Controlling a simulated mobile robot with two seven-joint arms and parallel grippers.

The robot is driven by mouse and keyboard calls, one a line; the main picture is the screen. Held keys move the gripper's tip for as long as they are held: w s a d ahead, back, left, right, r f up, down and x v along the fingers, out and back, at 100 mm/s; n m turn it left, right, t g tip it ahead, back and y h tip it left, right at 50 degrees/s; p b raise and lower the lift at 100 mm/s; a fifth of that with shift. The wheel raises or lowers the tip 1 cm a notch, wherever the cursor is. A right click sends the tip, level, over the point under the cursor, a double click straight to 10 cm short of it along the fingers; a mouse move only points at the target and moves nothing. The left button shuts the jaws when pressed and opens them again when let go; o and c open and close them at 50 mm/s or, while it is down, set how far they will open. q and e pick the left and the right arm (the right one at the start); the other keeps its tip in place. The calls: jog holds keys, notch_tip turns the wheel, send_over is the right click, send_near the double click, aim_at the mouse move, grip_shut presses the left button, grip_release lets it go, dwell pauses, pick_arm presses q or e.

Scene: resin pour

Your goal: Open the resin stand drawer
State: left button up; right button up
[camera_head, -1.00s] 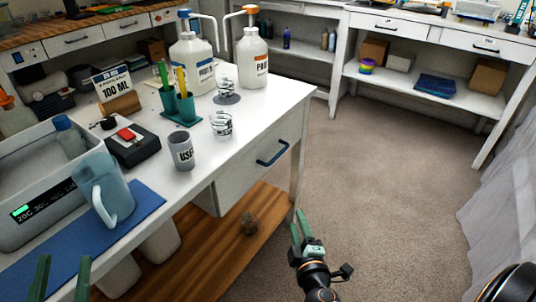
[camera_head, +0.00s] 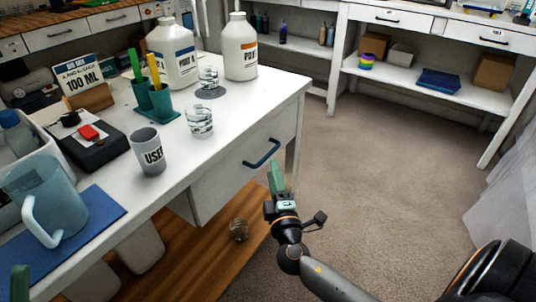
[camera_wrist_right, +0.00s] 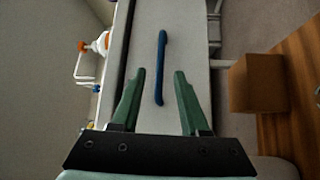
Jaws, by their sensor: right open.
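The resin stand is a white table, and its drawer (camera_head: 232,175) is shut in the front below the top. A blue bar handle (camera_head: 262,153) is on the drawer front. My right gripper (camera_head: 276,178) is just in front of and a little below the handle in the head view. In the right wrist view my right gripper (camera_wrist_right: 160,88) is open, with green fingers apart. The handle (camera_wrist_right: 160,68) stands lengthwise between and beyond the fingertips, not gripped. Of my left gripper (camera_head: 20,284), only a green fingertip shows at the lower left edge.
On the tabletop stand two white jugs (camera_head: 242,50), clear cups (camera_head: 200,122), a grey cup (camera_head: 151,152), a green holder (camera_head: 156,103) and a blue pitcher (camera_head: 55,200). A wooden lower shelf (camera_head: 200,250) lies below the drawer. The carpet (camera_head: 380,170) on the right is clear.

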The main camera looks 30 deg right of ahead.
aim_at(268, 153)
jog(key=x, duration=0.7)
grip_shut()
dwell(1.3)
